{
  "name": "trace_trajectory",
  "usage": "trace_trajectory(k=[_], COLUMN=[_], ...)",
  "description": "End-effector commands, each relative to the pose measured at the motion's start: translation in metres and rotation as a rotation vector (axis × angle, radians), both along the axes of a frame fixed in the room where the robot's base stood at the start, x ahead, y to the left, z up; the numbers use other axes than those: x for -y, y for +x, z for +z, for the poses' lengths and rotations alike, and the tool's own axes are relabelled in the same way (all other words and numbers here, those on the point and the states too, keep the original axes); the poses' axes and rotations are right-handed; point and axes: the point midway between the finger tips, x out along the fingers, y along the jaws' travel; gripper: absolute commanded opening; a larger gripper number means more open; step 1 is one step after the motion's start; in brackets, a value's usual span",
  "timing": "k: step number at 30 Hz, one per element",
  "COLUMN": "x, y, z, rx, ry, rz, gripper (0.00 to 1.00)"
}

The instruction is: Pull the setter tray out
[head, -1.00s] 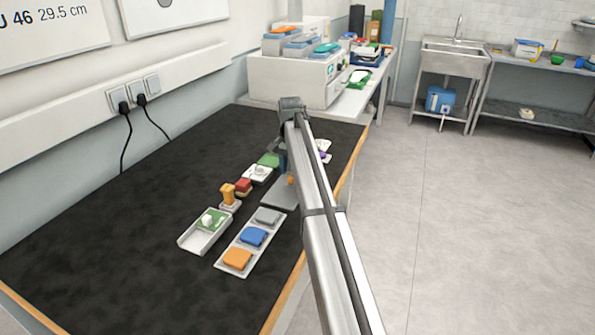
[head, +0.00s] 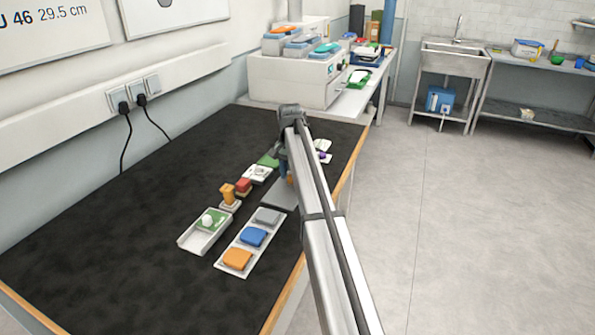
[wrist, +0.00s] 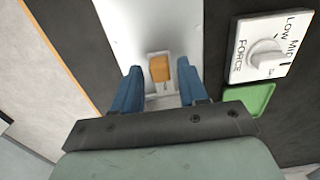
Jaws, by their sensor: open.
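A flat light-grey metal plate, seemingly the setter tray (head: 278,194), lies on the black worktop below my gripper. In the wrist view the plate (wrist: 140,22) carries a small orange block (wrist: 159,68), like a handle, near its lower end. My gripper (wrist: 158,80) is open, with one blue finger on each side of the orange block. Gaps show between block and fingers, so I see no grip. In the head view my own arm hides much of my gripper (head: 285,170) and the plate's right side.
A white dial panel marked FORCE (wrist: 267,48) and a green pad (wrist: 250,99) lie right of my gripper in the wrist view. A strip with grey, blue and orange blocks (head: 227,264) and a white tray (head: 190,243) lie nearer. The worktop's left side is clear.

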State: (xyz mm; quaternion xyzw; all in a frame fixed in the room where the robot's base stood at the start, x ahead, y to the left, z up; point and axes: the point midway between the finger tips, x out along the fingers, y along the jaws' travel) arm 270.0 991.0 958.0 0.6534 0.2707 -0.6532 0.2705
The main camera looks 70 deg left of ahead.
Motion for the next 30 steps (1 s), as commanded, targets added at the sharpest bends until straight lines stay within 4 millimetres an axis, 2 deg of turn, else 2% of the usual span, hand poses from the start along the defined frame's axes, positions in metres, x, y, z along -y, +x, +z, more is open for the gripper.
trace_trajectory(k=[30], x=[0.0], y=[0.0], z=[-0.021], rx=[-0.001], ry=[-0.001], rz=[0.0], gripper=[0.43])
